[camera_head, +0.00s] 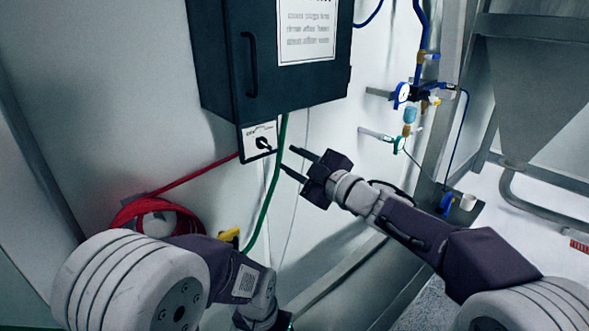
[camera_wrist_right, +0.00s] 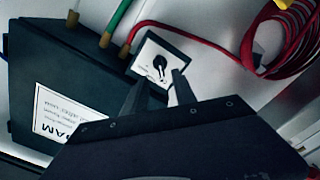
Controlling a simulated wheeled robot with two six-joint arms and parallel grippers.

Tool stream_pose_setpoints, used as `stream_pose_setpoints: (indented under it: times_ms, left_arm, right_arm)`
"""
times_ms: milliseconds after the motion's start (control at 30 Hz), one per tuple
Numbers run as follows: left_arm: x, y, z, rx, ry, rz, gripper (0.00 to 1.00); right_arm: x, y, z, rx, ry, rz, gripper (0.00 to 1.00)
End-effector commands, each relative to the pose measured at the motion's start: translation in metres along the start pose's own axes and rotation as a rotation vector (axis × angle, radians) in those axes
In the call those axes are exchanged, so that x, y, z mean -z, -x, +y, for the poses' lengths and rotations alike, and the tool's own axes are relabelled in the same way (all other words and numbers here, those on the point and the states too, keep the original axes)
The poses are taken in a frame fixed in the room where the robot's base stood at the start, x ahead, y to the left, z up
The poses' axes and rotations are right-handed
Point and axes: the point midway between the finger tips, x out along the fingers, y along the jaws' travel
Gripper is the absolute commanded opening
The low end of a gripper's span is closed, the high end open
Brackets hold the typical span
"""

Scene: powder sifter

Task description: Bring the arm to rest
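My right gripper (camera_head: 287,158) is in the middle of the head view, reaching left toward the wall. Its two fingers are apart with nothing between them. In the right wrist view its fingertips (camera_wrist_right: 160,80) point at a small switch plate with a black rotary knob (camera_wrist_right: 160,65). The same switch plate (camera_head: 250,137) hangs below the dark control box in the head view, just left of the fingertips. I cannot tell the exact gap; no grip on the knob shows. My left arm is at the lower left; its gripper is cut off by the bottom edge, with its fingers hidden.
The dark control box (camera_head: 225,75) is on the wall above. A green hose (camera_head: 270,195) runs down near the right fingertips. A coiled red hose (camera_head: 130,212) hangs at left. Gauge and valves (camera_head: 403,95) and a metal hopper (camera_head: 540,90) stand at right.

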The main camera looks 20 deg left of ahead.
Motion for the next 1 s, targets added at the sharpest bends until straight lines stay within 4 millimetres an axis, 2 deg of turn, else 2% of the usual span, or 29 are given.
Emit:
stream_pose_setpoints:
  times_ms: [133, 500, 567, 633, 667, 733, 833, 933, 1000]
  left_arm:
    - [0.000, -0.003, 0.000, 0.000, 0.000, 0.000, 0.36]
    - [0.000, -0.002, 0.000, 0.000, 0.000, 0.000, 0.36]
    - [0.000, -0.003, 0.000, 0.000, 0.000, 0.000, 0.36]
    - [0.000, -0.004, 0.000, 0.000, 0.000, 0.000, 0.36]
    - [0.000, -0.005, 0.000, 0.000, 0.000, 0.000, 0.36]
    - [-0.001, -0.006, 0.000, 0.000, 0.000, 0.000, 0.36]
    - [-0.001, -0.007, 0.000, 0.000, 0.000, 0.000, 0.36]
    - [-0.001, -0.007, 0.000, 0.000, 0.000, 0.000, 0.36]
    - [-0.001, -0.008, 0.000, 0.000, 0.000, 0.000, 0.36]
  right_arm:
    - [-0.001, 0.010, -0.001, 0.001, 0.000, -0.002, 0.33]
    - [-0.001, 0.010, 0.001, -0.001, 0.000, -0.003, 0.33]
    - [-0.007, 0.015, 0.009, -0.017, 0.002, -0.015, 0.33]
    - [-0.019, 0.033, 0.037, -0.070, 0.013, -0.044, 0.33]
    - [-0.032, 0.047, 0.048, -0.096, 0.005, -0.076, 0.33]
    - [-0.077, 0.086, 0.063, -0.178, -0.095, -0.197, 0.33]
    - [-0.150, 0.146, 0.063, -0.296, -0.279, -0.431, 0.33]
    - [-0.213, 0.212, 0.037, -0.386, -0.474, -0.671, 0.33]
    - [-0.247, 0.259, 0.004, -0.430, -0.616, -0.839, 0.33]
